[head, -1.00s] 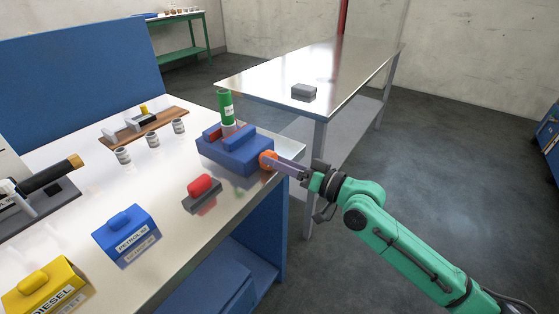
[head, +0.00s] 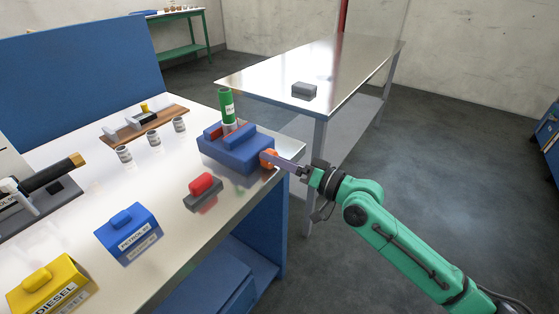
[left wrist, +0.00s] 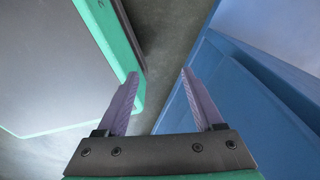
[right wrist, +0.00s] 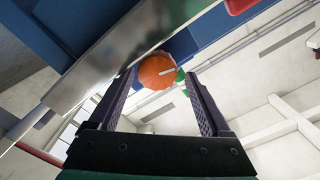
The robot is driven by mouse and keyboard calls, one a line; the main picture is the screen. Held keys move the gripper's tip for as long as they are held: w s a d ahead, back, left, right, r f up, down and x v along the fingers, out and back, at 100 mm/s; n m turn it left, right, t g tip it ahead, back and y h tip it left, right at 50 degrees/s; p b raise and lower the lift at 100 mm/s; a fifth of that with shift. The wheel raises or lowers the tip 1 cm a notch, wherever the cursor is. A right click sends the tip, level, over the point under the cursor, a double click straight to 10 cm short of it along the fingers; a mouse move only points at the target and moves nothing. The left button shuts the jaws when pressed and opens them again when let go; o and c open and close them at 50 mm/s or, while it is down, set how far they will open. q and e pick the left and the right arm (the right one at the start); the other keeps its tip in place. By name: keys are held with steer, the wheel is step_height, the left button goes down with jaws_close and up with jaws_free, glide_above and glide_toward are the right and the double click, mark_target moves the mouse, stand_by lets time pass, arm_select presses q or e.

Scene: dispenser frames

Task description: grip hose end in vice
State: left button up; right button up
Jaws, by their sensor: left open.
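The blue vice (head: 236,153) with red jaw faces sits at the right corner of the workbench. A green hose end (head: 226,103) with a pale lower part stands upright at the jaws; I cannot tell how tightly they hold it. The orange vice knob (head: 266,158) faces my right gripper (head: 277,161). In the right wrist view the knob (right wrist: 157,71) lies between and just ahead of the tips of my right gripper (right wrist: 160,80), whose fingers are spread apart. My left gripper (left wrist: 160,75) is open and empty, outside the head view.
On the workbench (head: 165,200) are a red-topped grey block (head: 203,193), a blue petrol box (head: 128,233), a yellow diesel box (head: 55,285) and several small cans (head: 152,140). A metal table (head: 330,65) with a grey box (head: 304,90) stands behind.

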steer(key=shift+f, duration=0.35)
stand_by(0.3)
